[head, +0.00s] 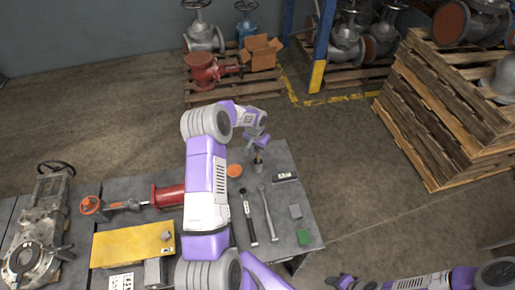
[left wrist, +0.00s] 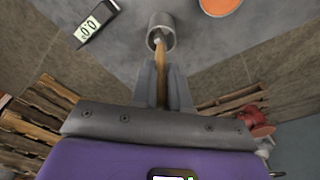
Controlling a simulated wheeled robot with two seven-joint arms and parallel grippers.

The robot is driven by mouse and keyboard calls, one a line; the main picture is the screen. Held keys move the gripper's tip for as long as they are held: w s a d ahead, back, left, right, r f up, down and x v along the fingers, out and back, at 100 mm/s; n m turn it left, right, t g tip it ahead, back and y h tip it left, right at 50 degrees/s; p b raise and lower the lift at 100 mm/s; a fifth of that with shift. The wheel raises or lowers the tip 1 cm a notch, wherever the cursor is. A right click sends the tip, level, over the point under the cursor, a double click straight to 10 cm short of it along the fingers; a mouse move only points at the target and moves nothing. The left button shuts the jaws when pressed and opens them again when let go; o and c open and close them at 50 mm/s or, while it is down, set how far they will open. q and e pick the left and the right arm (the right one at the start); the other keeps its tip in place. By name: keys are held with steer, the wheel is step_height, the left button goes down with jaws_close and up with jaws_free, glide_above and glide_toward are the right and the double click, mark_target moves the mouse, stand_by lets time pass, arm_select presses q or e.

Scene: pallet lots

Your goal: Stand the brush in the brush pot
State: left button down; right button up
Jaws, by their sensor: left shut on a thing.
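The brush, with a wooden handle (left wrist: 162,72), is held between the two fingers of my left gripper (left wrist: 163,88). Its far end overlaps the mouth of the grey brush pot (left wrist: 161,20) in the left wrist view; how deep it sits is hard to tell. In the head view my left gripper (head: 259,143) is above the pot (head: 257,168) near the far edge of the table, and the brush is small and partly hidden. My right gripper (head: 344,282) is low at the bottom right, away from the table, and its jaws are unclear.
An orange round dish (head: 234,171) stands left of the pot; a small meter (head: 285,177) lies to its right. A yellow box (head: 132,246) and red valve parts are at left.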

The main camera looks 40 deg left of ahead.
arm_select(q)
steer(key=c, duration=1)
jaws_free()
steer(key=shift+c, duration=0.2)
steer(key=shift+r, duration=0.1)
step_height(320, 180, up, 7)
steer(key=shift+s+r, duration=0.15)
steer(key=shift+s, duration=0.3)
